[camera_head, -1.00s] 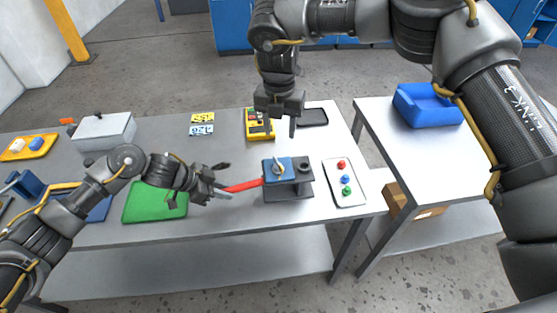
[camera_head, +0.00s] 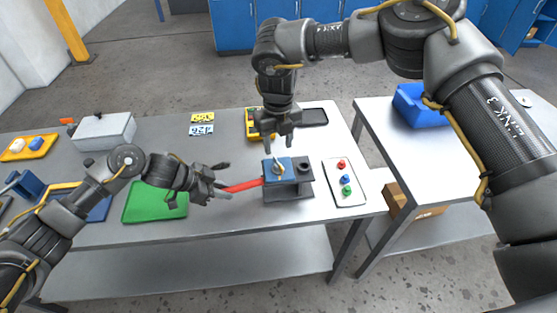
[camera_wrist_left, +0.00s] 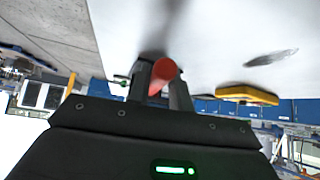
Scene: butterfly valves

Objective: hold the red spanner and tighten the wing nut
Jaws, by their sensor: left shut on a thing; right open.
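The red spanner (camera_head: 241,186) reaches from my left gripper (camera_head: 216,188) to the blue block of the valve fixture (camera_head: 290,190) on the table. My left gripper is shut on the spanner's left end; in the left wrist view the red spanner (camera_wrist_left: 162,74) sits between its fingers. The wing nut (camera_head: 279,167) is on top of the blue block. My right gripper (camera_head: 278,139) is open and points down just above and behind the wing nut, apart from it as far as I can tell. The spanner's far end is hidden at the block.
A white tray with coloured knobs (camera_head: 344,181) lies right of the fixture. A yellow device (camera_head: 252,124) and a dark tray (camera_head: 313,117) lie behind. A green mat (camera_head: 146,203) is left. A blue bin (camera_head: 418,107) stands on the right-hand table.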

